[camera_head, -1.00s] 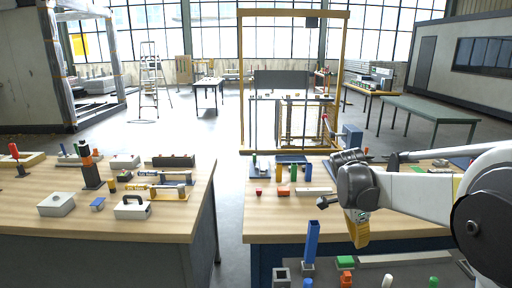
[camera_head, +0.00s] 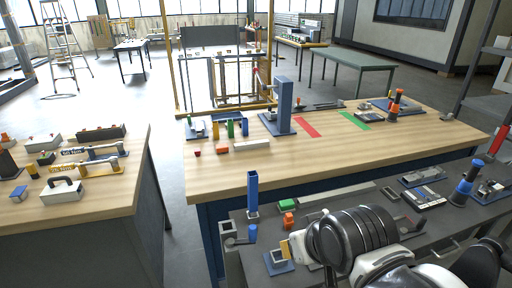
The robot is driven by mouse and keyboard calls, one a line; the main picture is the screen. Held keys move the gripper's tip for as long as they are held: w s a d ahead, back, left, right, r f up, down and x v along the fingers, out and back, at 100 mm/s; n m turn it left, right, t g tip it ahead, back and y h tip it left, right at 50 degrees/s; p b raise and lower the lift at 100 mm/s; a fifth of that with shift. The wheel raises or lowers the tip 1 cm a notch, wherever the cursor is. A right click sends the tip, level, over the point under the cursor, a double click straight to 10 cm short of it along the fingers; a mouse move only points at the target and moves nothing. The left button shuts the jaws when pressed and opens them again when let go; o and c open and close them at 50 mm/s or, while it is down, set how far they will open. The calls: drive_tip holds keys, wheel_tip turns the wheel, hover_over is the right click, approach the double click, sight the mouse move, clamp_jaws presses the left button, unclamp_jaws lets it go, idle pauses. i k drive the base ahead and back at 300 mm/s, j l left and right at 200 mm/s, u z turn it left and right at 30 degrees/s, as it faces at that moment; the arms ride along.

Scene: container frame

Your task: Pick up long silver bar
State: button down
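A long light-grey bar (camera_head: 336,194) lies flat on the dark near bench, behind my arm, and best fits the long silver bar. A shorter whitish bar (camera_head: 251,145) lies on the wooden table farther back. My gripper (camera_head: 288,249) is low at the near bench, left of my dark wrist and in front of the long grey bar, apart from it in the picture. A yellowish piece shows at its tip; whether this is a finger or something held is unclear. Its fingers are too small and partly hidden to tell open from shut.
A blue upright post (camera_head: 252,193), a green block (camera_head: 287,204) and an orange piece (camera_head: 288,220) stand near the gripper. A blue-and-black tool (camera_head: 464,184) stands at the right. The wooden table (camera_head: 380,150) behind holds a tall blue-grey column (camera_head: 284,105).

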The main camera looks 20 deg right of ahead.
sight(324, 197)
drive_tip(key=z, duration=0.7)
